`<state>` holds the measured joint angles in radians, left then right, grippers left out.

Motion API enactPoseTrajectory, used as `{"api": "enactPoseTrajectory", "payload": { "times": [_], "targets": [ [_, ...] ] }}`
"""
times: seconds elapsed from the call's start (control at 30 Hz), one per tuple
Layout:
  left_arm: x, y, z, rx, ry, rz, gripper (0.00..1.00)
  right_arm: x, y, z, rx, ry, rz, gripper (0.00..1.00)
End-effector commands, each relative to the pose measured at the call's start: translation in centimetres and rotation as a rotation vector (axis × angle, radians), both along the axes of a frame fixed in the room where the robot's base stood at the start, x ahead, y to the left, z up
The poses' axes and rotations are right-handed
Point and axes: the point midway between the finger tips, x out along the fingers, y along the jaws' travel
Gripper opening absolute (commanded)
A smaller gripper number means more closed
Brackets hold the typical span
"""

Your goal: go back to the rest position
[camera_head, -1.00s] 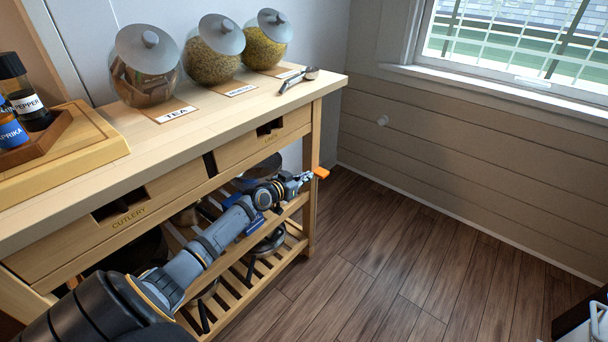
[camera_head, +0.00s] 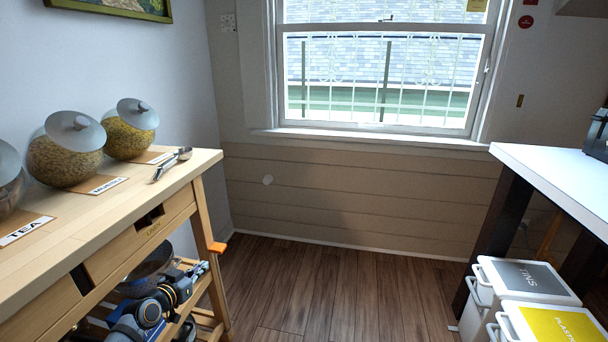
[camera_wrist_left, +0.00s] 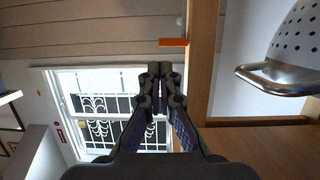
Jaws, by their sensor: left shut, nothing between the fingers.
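My left gripper (camera_head: 201,269) is low at the left in the head view, beside the lower part of the wooden trolley (camera_head: 205,165), below its drawers. It is shut and empty. In the left wrist view its fingers (camera_wrist_left: 160,72) are together with nothing between them. My right gripper is out of view.
A metal colander (camera_wrist_left: 292,62) is close by in the left wrist view. Bins (camera_head: 527,279) sit under a white table (camera_head: 550,172) at right. The wooden floor (camera_head: 340,285) between is clear.

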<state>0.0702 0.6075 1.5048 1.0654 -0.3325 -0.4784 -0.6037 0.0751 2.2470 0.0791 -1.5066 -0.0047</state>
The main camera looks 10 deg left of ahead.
Motion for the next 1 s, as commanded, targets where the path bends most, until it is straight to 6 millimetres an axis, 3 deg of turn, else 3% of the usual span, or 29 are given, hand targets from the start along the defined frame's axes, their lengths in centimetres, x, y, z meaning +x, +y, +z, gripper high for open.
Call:
{"api": "enactPoseTrajectory", "payload": {
  "times": [0.13,0.2,0.3,0.4,0.63,0.9,1.0],
  "targets": [
    [-4.8,-7.0,-6.3,-0.004,0.195,-0.116,0.00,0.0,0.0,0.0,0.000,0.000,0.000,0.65],
    [-8.7,-10.8,-9.6,0.002,0.327,-0.168,0.00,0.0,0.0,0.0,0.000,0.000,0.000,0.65],
    [-14.3,-14.5,-13.1,0.017,0.503,-0.204,0.00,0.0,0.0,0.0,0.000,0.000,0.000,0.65],
    [-19.1,-16.4,-15.1,0.033,0.649,-0.202,0.00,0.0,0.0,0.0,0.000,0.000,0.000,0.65],
    [-28.1,-17.9,-16.8,0.061,0.908,-0.122,0.00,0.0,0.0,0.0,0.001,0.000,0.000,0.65],
    [-36.8,-17.3,-16.1,0.078,1.151,0.040,0.00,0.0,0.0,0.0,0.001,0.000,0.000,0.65],
    [-36.7,-16.8,-16.3,0.084,1.162,0.056,0.00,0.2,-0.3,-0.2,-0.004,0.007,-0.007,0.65]
  ]
}}
